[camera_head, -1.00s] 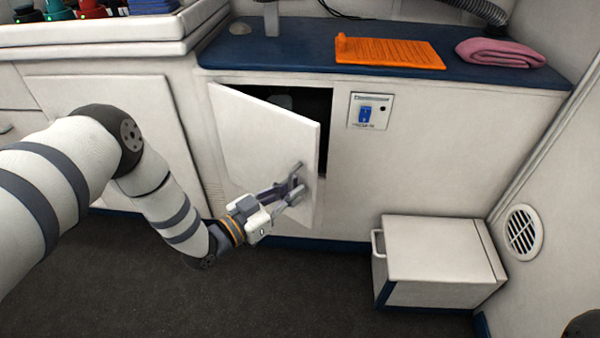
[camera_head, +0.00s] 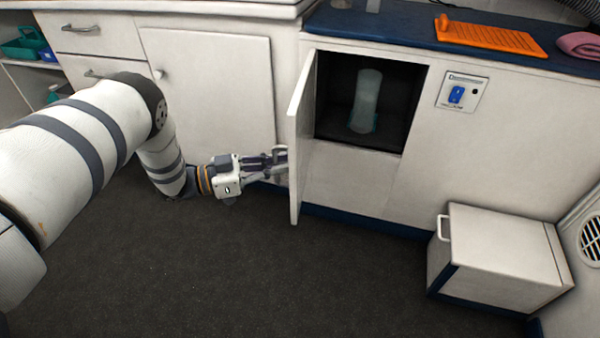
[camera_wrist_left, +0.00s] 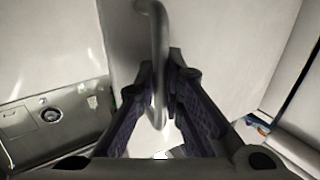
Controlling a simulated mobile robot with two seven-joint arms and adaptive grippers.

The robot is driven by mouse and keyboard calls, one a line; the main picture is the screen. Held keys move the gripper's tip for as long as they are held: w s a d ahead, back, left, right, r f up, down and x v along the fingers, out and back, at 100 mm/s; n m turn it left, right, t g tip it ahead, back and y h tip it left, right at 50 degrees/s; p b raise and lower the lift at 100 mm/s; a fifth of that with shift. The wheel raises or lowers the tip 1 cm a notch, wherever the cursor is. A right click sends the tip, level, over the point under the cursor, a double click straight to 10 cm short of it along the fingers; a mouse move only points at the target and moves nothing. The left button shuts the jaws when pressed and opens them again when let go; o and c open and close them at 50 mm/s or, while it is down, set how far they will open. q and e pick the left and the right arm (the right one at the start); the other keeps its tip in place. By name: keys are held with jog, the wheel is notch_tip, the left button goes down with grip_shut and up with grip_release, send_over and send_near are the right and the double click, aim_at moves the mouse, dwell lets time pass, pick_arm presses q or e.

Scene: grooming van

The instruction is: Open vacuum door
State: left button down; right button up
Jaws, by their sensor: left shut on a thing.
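The white vacuum door (camera_head: 298,140) stands swung wide open in the head view, seen nearly edge-on. Behind it is a dark compartment (camera_head: 335,80) with a pale translucent canister-like object (camera_head: 366,100) inside. My left gripper (camera_head: 278,158) is at the outer face of the door, low down, shut on its handle. In the left wrist view the grey curved handle (camera_wrist_left: 158,50) runs between the two fingers of the left gripper (camera_wrist_left: 163,110). My right gripper is not in view.
A white step box (camera_head: 500,250) with a handle stands on the floor at right. A switch panel (camera_head: 462,92) is right of the compartment. An orange mat (camera_head: 490,36) and pink towel (camera_head: 580,45) lie on the blue counter. The dark floor (camera_head: 260,270) in front is clear.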

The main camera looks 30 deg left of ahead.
pick_arm(q)
jog(key=shift+s+a+f+b, duration=0.1)
jog(key=shift+s+a+b, duration=0.1)
jog(key=shift+a, duration=0.6)
jog(key=shift+s+a+b, duration=0.1)
jog(key=shift+s+a, duration=0.1)
jog(key=shift+a, duration=0.6)
jog(key=shift+s+a+f+b, duration=0.1)
jog(key=shift+s+a+b, duration=0.1)
jog(key=shift+a, duration=0.6)
jog(key=c, duration=1.7)
grip_release()
jog(key=shift+r, duration=0.15)
jog(key=v, duration=1.2)
